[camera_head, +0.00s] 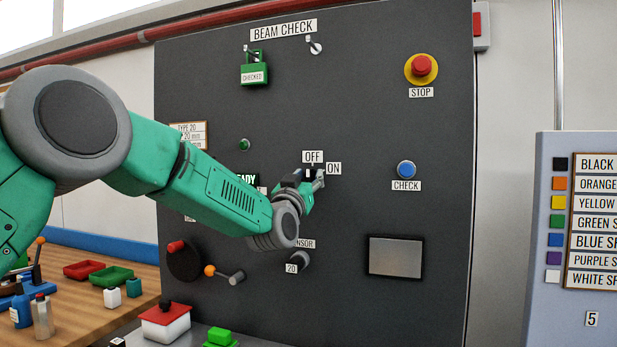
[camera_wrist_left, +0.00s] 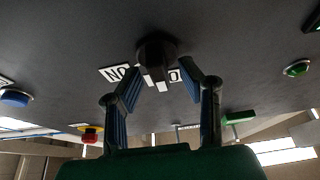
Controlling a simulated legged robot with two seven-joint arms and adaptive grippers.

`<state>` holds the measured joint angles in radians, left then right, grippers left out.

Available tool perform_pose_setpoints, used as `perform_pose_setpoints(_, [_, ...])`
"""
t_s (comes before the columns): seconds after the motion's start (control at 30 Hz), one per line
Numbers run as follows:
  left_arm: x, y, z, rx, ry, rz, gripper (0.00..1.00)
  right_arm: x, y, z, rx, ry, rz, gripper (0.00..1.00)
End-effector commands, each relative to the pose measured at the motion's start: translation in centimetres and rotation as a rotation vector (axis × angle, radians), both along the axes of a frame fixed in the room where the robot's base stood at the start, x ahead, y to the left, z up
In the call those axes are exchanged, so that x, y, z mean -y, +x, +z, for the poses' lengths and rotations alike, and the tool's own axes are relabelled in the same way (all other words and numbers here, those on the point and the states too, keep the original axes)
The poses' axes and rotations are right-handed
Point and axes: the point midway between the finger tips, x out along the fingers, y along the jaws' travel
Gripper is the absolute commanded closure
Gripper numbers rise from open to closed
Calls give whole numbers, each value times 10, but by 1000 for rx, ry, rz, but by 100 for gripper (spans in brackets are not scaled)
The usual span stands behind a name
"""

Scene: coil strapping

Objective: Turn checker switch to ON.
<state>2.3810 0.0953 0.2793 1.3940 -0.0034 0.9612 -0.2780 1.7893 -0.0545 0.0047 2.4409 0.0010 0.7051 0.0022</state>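The checker switch is a dark round knob with a protruding handle, seen in the left wrist view (camera_wrist_left: 156,58) on the dark panel. Its OFF label (camera_head: 312,157) and ON label (camera_head: 334,168) show in the head view, where my gripper mostly covers the knob. My left gripper (camera_head: 314,182) is at the switch. In the wrist view its two fingers (camera_wrist_left: 160,80) stand apart on either side of the handle, with gaps visible, so it is open. Contact with the knob is not visible. I cannot tell exactly which label the handle points to. My right gripper is not in view.
A blue CHECK button (camera_head: 406,169) and red STOP button (camera_head: 421,66) are to the right on the panel. A green padlock (camera_head: 254,73) hangs above. A sensor knob (camera_head: 300,260) and a crank with an orange ball (camera_head: 211,271) are below. Trays stand on the wooden bench (camera_head: 75,315).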

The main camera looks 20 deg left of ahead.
Motion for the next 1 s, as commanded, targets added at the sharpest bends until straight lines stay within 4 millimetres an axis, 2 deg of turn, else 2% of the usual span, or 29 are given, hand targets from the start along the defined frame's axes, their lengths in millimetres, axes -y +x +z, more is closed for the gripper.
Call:
perform_pose_setpoints(0.27, [0, 1, 1, 1, 0, 0, 66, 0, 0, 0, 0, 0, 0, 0])
perform_pose_setpoints(0.37, [0, 1, 1, 0, 0, 0, 98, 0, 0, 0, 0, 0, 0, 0])
perform_pose_setpoints(0.4, [0, 1, 1, 0, 0, 0, 100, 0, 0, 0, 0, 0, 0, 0])
perform_pose_setpoints(0.77, [0, 1, 0, 1, 31, 0, 100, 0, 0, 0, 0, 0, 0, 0])
perform_pose_setpoints(1.0, [1, 1, 1, 5, 157, 0, 100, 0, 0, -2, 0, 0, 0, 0])
